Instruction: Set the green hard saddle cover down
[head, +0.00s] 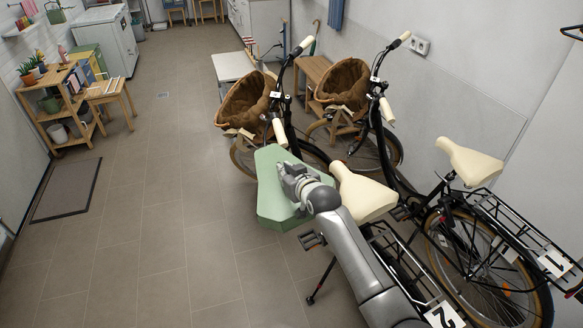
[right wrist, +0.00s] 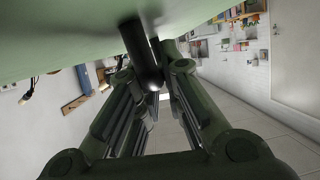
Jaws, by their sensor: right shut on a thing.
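The green hard saddle cover (head: 268,205) is in the head view, in front of and to the left of the near bicycle's cream saddle (head: 366,195). My right gripper (head: 293,182) reaches over the cover and is shut on it. In the right wrist view the cover's pale green surface (right wrist: 60,35) fills the top, and the fingers (right wrist: 152,82) close around a dark post under it. Whether the cover touches the saddle or handlebar cannot be told. My left gripper is not in view.
The near bicycle has a brown-lined basket (head: 247,100) and a rear rack with plate 2 (head: 444,316). A second bicycle with a cream saddle (head: 470,162) stands to its right. A wooden shelf (head: 60,105) stands far left. The tiled floor (head: 160,220) on the left is open.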

